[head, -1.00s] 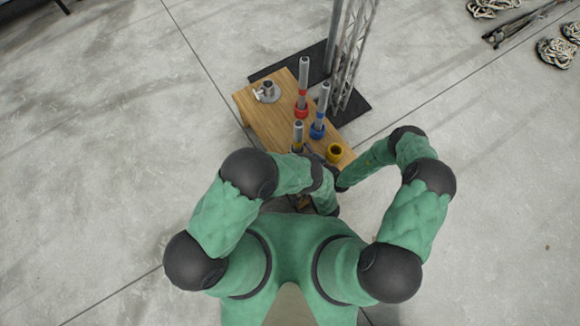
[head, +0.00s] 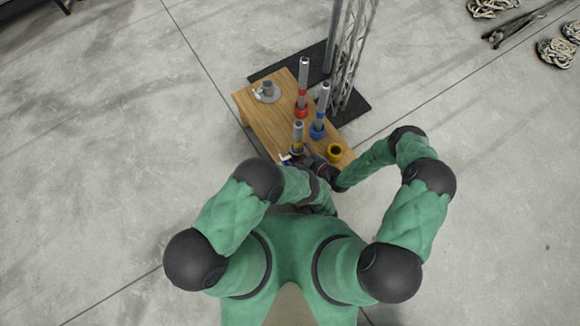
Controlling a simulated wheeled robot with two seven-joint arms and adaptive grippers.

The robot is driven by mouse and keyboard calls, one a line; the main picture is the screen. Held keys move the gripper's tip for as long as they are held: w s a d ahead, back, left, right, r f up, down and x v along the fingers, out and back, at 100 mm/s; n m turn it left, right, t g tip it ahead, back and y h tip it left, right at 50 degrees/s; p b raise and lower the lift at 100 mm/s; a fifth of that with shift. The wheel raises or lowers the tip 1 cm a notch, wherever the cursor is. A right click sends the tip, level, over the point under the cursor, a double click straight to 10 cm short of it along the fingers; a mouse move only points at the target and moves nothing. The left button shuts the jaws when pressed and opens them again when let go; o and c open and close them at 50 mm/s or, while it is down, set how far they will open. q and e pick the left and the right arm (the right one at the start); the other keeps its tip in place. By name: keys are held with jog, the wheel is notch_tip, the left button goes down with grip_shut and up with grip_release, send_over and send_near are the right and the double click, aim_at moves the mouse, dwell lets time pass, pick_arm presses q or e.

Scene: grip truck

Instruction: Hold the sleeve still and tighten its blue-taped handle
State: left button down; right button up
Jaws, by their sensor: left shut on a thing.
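The sleeve (head: 297,148) is a dark collar at the foot of a short grey post with a yellow band (head: 298,133), upright at the near part of the wooden bench. A small blue bit of its taped handle (head: 284,158) shows at its near left. My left gripper (head: 295,161) is close beside the sleeve, low and partly hidden by my forearm. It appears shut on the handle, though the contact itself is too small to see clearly. My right gripper (head: 314,158) reaches in from the right beside the sleeve; its fingers are too hidden to read.
The wooden bench (head: 256,118) also bears a red-collared post (head: 303,90), a blue-collared post (head: 322,105), a yellow ring (head: 335,152) and a grey flanged fitting (head: 267,91). A metal truss (head: 350,55) stands on a black mat (head: 358,105) behind. Floor left is clear.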

pick_arm(q)
jog(key=c, duration=1.3)
grip_release()
jog(key=shift+r, duration=0.1)
jog(key=shift+o, duration=0.2)
jog(key=shift+s+d, duration=0.1)
jog(key=v, duration=0.7)
jog(key=shift+s, duration=0.1)
